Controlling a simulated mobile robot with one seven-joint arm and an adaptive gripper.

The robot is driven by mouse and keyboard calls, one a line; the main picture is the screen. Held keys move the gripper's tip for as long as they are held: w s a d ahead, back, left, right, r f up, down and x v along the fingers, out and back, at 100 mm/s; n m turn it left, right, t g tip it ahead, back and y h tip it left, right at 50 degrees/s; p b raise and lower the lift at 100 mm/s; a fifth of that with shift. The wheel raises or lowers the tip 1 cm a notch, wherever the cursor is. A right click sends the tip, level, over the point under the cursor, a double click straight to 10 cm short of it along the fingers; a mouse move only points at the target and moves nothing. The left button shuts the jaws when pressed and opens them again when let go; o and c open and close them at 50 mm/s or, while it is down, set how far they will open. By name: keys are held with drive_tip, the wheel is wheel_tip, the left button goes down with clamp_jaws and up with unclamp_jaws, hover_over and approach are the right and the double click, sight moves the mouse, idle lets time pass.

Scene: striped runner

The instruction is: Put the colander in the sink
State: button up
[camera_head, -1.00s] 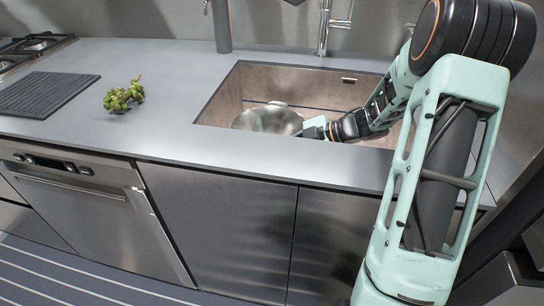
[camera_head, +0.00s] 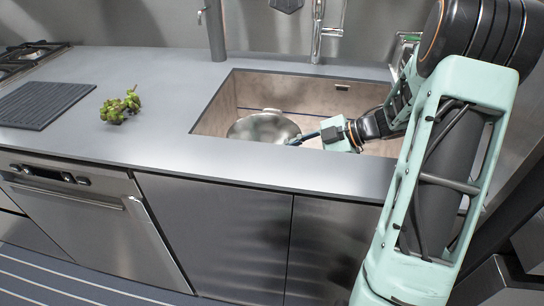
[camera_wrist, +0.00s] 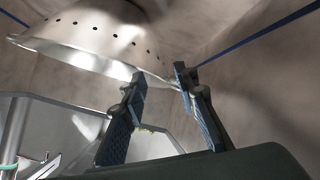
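The silver metal colander (camera_head: 262,128) is inside the sink (camera_head: 212,118), in its left front part; the front edge hides its base. Its perforated side and rim also show at the upper left of the wrist view (camera_wrist: 85,42). My gripper (camera_head: 298,140) is in the sink, just right of the colander. In the wrist view my gripper (camera_wrist: 160,78) has its two fingers apart, with the colander's rim just beyond the tips. Nothing shows clamped between them. Whether a fingertip still touches the rim cannot be told.
A tall faucet (camera_head: 317,35) stands behind the sink, and a dark post (camera_head: 215,30) stands left of it. A green bunch of grapes (camera_head: 120,105) and a dark ribbed board (camera_head: 45,104) lie on the counter at left. The counter (camera_head: 175,85) between them and the sink is clear.

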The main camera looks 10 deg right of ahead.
drive_tip(key=p+v, duration=0.1)
drive_tip(key=v, duration=0.4)
drive_tip(key=shift+d+r, duration=0.2)
drive_tip(key=shift+d, duration=0.05)
